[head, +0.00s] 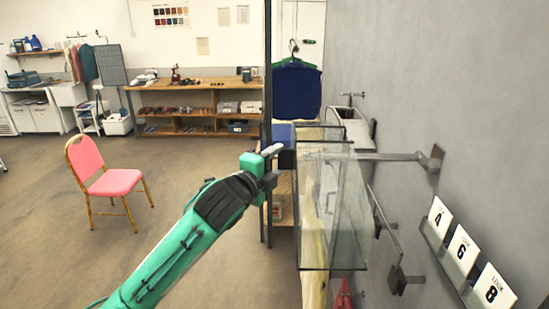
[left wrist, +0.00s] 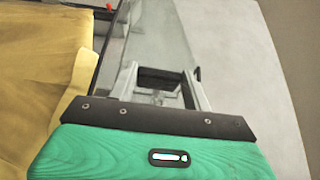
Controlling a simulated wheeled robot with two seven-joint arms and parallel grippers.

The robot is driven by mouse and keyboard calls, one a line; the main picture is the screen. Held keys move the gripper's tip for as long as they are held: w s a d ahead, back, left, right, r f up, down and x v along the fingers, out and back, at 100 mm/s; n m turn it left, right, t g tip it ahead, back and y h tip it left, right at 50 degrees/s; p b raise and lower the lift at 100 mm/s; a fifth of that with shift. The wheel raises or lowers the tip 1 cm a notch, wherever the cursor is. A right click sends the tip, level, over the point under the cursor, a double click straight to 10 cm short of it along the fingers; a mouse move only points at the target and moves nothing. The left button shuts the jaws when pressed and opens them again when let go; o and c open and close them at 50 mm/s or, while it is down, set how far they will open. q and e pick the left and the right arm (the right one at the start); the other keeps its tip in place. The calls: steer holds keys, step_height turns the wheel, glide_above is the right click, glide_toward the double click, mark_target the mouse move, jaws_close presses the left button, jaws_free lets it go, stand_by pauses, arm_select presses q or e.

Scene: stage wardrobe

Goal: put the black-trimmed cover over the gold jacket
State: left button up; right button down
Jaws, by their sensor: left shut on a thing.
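The black-trimmed cover (head: 347,225) is a clear, box-like sheet with dark edges, hanging upright below the wall rail in the head view. The gold jacket (head: 314,288) shows through its left side and sticks out below its lower edge. In the left wrist view the gold jacket (left wrist: 38,85) fills the left side, beside the clear cover (left wrist: 145,42). My left gripper (head: 275,163) is at the cover's upper left, shut on the cover; its fingers (left wrist: 160,88) show around a greyish clear part. The exact grip spot is hard to see. My right gripper is out of view.
A rail arm (head: 375,157) juts from the grey wall. Numbered cards (head: 463,252) stand on a wall ledge at right. A blue garment (head: 297,92) hangs behind. A dark post (head: 267,70) stands beside the gripper. A pink chair (head: 108,170) stands on open floor.

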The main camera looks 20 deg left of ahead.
arm_select(q)
step_height(320, 180, down, 18)
steer(key=b, duration=1.1)
stand_by(0.9)
steer(key=o, duration=1.2)
steer(key=shift+c, duration=0.2)
steer(key=shift+s+f, duration=0.1)
